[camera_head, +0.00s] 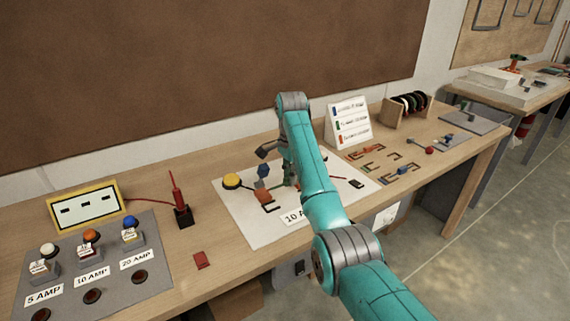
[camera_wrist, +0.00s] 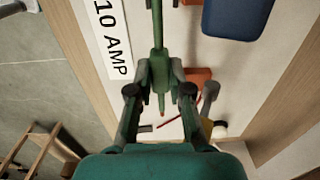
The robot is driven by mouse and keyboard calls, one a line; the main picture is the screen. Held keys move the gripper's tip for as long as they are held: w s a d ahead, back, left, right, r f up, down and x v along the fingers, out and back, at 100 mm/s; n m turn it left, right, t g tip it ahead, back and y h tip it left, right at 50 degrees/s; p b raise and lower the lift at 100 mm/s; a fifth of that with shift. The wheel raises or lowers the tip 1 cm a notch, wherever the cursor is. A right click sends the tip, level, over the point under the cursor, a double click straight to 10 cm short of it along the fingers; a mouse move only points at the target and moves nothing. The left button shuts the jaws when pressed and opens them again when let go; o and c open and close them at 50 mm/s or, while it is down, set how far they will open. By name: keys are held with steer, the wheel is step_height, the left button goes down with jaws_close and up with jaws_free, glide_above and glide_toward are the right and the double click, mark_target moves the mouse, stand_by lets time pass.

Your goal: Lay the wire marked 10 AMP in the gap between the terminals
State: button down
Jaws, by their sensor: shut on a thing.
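My gripper (camera_wrist: 159,72) is shut on a green wire (camera_wrist: 158,28) with a copper tip, seen lengthwise between the fingers in the wrist view. In the head view my gripper (camera_head: 289,181) is low over the white board (camera_head: 245,225), partly hidden by my arm. The board bears a 10 AMP label (camera_head: 293,217), which also shows in the wrist view (camera_wrist: 112,38). An orange terminal block (camera_head: 264,196) stands on the board, left of my gripper. The wrist view shows orange blocks (camera_wrist: 196,76) beside the wire. I cannot tell whether the wire touches the board.
A yellow button (camera_head: 232,180) and a blue-topped part (camera_head: 262,170) stand near my gripper. A colour-key sign (camera_head: 349,122) stands behind. Wire holders (camera_head: 404,169) lie right.

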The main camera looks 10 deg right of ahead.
mark_target(290, 199)
steer(key=shift+w, duration=0.3)
steer(key=shift+f, duration=0.1)
steer(key=shift+f, duration=2.65)
steer(key=shift+f, duration=0.75)
steer(key=c, duration=1)
jaws_free()
